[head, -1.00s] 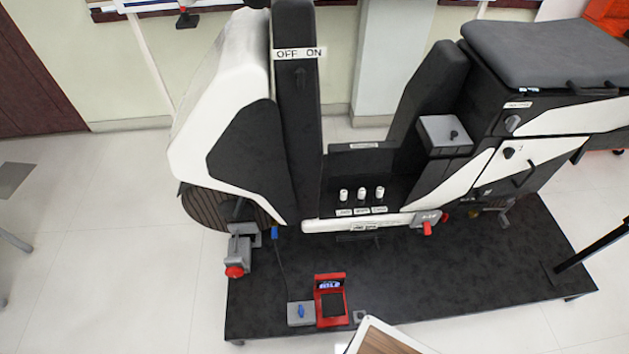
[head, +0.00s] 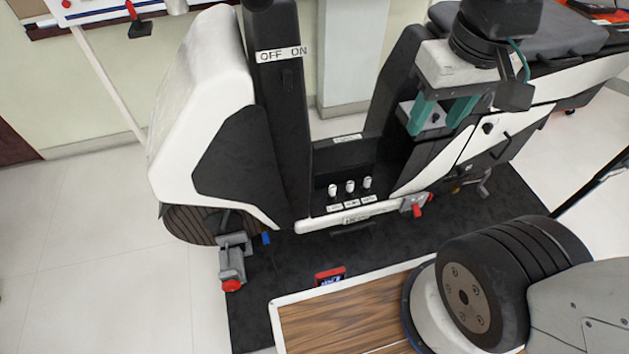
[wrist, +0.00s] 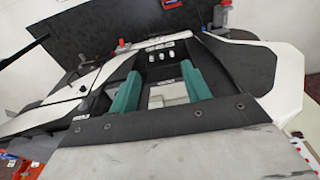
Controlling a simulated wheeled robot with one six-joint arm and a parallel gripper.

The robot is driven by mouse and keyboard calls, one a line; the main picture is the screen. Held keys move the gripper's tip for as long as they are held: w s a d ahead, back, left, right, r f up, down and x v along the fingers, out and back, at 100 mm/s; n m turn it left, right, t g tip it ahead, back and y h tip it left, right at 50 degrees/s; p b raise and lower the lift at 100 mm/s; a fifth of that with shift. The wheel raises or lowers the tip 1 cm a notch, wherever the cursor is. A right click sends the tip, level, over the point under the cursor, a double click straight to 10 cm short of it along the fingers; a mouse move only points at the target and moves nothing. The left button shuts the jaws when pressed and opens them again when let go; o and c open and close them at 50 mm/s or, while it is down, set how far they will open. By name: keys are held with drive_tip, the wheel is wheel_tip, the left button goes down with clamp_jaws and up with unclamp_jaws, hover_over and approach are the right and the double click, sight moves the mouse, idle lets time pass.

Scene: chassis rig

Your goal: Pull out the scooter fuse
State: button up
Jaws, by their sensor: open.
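Three small white cylindrical pegs (head: 350,187), which look like the fuses, stand upright in a row on the scooter's black footboard, with white labels in front too small to read. They also show in the wrist view (wrist: 168,55), beyond my fingertips. My gripper (head: 441,117) has two teal fingers, spread apart and empty, pointing down over the scooter at the right of the pegs. In the wrist view my gripper (wrist: 162,75) frames a pale grey box (wrist: 168,97) between its fingers. That box is partly hidden in the head view. The fingers are apart from the pegs.
The scooter's front shield (head: 200,100) and black column (head: 283,120) rise left of the pegs. A red-tipped lever (head: 417,207) sits at the footboard's right end. A grey clamp with a red knob (head: 232,270) stands by the front wheel. A red device (head: 330,276) lies on the black platform.

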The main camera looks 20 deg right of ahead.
drive_tip(key=w+a+f, duration=0.2)
drive_tip(key=w+f, duration=0.2)
drive_tip(key=w, duration=0.3)
drive_tip(key=w+a+f, duration=0.1)
drive_tip(key=w+f, duration=0.3)
drive_tip(key=w, duration=0.4)
drive_tip(key=m+t, duration=0.2)
hover_over(333, 188)
drive_tip(key=s+a, duration=0.1)
drive_tip(key=a, duration=0.1)
wheel_tip(333, 188, down, 26)
drive_tip(key=shift+m+t+h, duration=0.5)
drive_tip(key=shift+h, duration=0.2)
drive_tip(key=f, duration=0.7)
drive_tip(key=w+d+f, duration=0.1)
drive_tip(key=f, duration=0.6)
drive_tip(key=d+f, duration=0.1)
drive_tip(key=f, duration=0.6)
drive_tip(key=shift+w+f, duration=0.15)
drive_tip(key=shift+f, duration=0.1)
clamp_jaws()
drive_tip(key=shift+r, duration=2.55)
